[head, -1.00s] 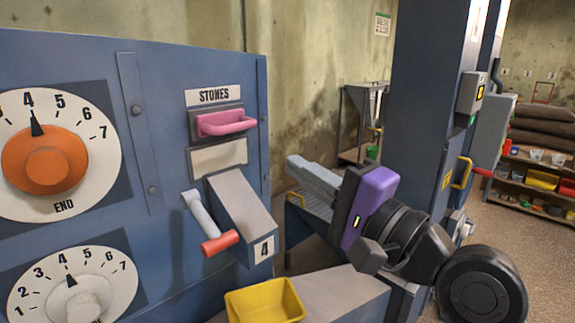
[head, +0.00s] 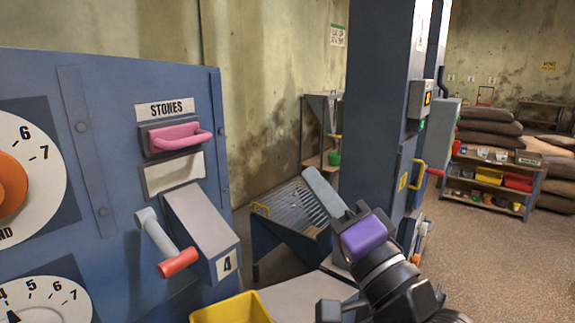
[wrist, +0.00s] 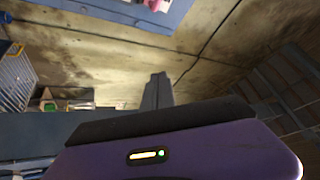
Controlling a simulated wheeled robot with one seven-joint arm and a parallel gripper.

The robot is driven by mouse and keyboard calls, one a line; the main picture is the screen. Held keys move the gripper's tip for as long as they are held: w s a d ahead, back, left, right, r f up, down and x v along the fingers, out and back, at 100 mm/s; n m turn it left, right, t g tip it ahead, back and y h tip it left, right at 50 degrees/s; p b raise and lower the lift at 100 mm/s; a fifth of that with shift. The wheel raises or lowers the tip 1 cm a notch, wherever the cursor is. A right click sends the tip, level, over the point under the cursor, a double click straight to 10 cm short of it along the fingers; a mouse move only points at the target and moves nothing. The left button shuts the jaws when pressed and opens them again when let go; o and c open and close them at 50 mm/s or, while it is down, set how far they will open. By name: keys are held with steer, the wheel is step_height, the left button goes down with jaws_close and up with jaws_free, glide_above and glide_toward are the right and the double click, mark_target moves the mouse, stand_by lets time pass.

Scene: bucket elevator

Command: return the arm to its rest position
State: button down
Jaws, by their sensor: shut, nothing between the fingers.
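My gripper (head: 313,178) is in the lower middle of the head view, its grey fingers together and pointing up and to the left. A purple wrist housing sits behind the fingers. In the wrist view the closed fingers (wrist: 157,92) show at the centre with nothing between them. The gripper is right of the blue panel and appears apart from it. The fingers overlap the grated metal tray and the blue column's base in the picture; I cannot tell how near they are.
The blue panel (head: 105,160) carries dials, a pink STONES handle (head: 180,138) and a red-tipped crank (head: 178,262). A yellow bin (head: 232,308) is below. The blue column (head: 378,100) stands behind my gripper. Shelves (head: 490,180) and sacks are at right, with open floor before them.

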steer(key=s+d+f+n+t+h, duration=0.1)
steer(key=s+d+f+h, duration=0.4)
steer(key=f, duration=0.4)
steer(key=s+d+f+n+h, duration=0.1)
steer(key=s+d+f+h, duration=0.2)
steer(key=s+d+f, duration=0.5)
steer(key=s+d+f+n+g+h, duration=0.1)
steer(key=s+f+g, duration=0.1)
steer(key=s+f, duration=0.3)
steer(key=s+f+n+g+h, duration=0.1)
steer(key=s+f, duration=0.5)
steer(key=s, duration=0.7)
steer(key=s+d+f+n+g+h, duration=0.1)
steer(key=s+f+n+g, duration=0.1)
steer(key=s+f, duration=0.3)
steer(key=s+g, duration=0.1)
steer(key=s, duration=0.3)
steer(key=shift+s+d+f, duration=0.2)
steer(key=shift+d+f, duration=0.05)
steer(key=shift+d, duration=0.1)
steer(key=shift+f, duration=0.1)
